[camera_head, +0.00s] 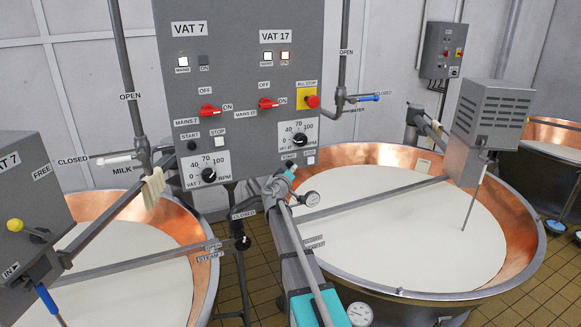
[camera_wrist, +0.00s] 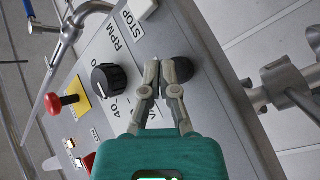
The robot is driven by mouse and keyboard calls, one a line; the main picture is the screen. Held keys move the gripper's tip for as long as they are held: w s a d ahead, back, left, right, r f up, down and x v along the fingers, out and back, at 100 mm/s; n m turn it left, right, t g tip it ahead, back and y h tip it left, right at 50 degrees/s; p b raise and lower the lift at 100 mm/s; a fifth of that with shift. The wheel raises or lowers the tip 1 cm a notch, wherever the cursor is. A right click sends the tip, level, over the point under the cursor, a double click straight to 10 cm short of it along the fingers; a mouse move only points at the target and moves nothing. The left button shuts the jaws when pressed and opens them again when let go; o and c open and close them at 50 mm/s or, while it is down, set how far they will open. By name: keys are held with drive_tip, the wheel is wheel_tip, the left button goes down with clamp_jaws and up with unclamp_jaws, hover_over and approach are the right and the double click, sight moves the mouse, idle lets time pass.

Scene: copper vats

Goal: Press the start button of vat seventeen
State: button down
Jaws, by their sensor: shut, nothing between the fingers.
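The grey control panel (camera_head: 240,125) has a VAT 7 half at left and a VAT 17 half at right. In the head view my gripper (camera_head: 290,168) is at the lower VAT 17 half, just below the START label (camera_head: 288,157). The start button itself is hidden there. In the wrist view my gripper (camera_wrist: 165,66) is shut and empty, its fingertips at the panel face beside the STOP label (camera_wrist: 132,22). The VAT 17 MAINS lamp (camera_head: 266,56) and ON lamp (camera_head: 285,55) both look lit.
The pale stop button (camera_head: 310,160) and black speed dial (camera_head: 300,140) are close by. The red emergency stop (camera_head: 312,101) and red mains switch (camera_head: 268,103) are above. Pipes flank the panel. A copper vat (camera_head: 525,215) of white liquid stands at right.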

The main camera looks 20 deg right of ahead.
drive_tip(key=shift+s, duration=0.1)
drive_tip(key=s, duration=0.5)
drive_tip(key=shift+d, duration=0.1)
idle(0.4)
idle(0.8)
